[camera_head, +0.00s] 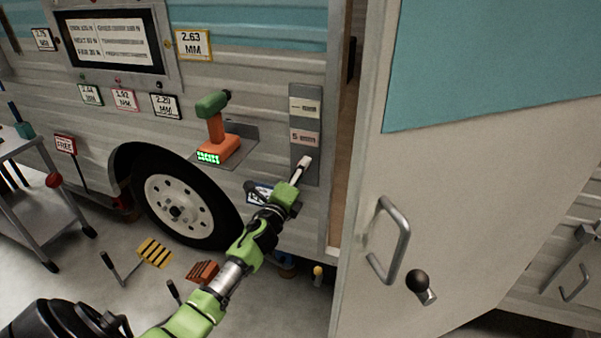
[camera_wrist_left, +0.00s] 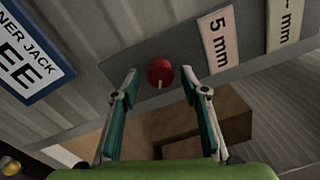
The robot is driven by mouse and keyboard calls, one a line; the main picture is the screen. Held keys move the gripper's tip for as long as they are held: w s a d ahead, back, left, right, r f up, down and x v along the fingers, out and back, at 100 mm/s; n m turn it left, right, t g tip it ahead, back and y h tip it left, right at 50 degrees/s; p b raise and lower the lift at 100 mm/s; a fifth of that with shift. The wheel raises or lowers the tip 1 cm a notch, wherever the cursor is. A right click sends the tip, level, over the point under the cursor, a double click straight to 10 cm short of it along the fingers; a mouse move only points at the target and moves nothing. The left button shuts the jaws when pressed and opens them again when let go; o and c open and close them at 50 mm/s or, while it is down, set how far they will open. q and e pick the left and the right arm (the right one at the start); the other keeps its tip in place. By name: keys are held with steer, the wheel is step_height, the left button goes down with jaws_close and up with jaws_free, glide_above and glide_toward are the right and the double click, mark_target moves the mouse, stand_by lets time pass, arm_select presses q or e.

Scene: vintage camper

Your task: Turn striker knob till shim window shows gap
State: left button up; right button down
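The red round striker knob (camera_wrist_left: 160,70), with a pale mark at its lower edge, sits on the grey metal plate (camera_wrist_left: 142,55) in the left wrist view. The same plate (camera_head: 293,122) stands upright beside the door opening in the head view. It bears a "5 mm" label (camera_wrist_left: 216,41) and another label (camera_wrist_left: 287,24) reading dashes and "mm". My left gripper (camera_wrist_left: 159,77) is open, with its fingers on either side of the knob's position. I cannot tell whether they touch it. In the head view my left gripper (camera_head: 300,174) covers the plate's lower end and hides the knob. My right gripper is not in view.
An orange and green drill (camera_head: 216,130) stands on a small shelf left of the plate. The open camper door (camera_head: 460,190), with a handle and black ball knob, is close on the right. A wheel (camera_head: 178,208) and grey cart (camera_head: 32,190) are to the left.

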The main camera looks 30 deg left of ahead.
arm_select(q)
steer(key=shift+s, duration=0.1)
steer(key=v, duration=1.2)
stand_by(0.4)
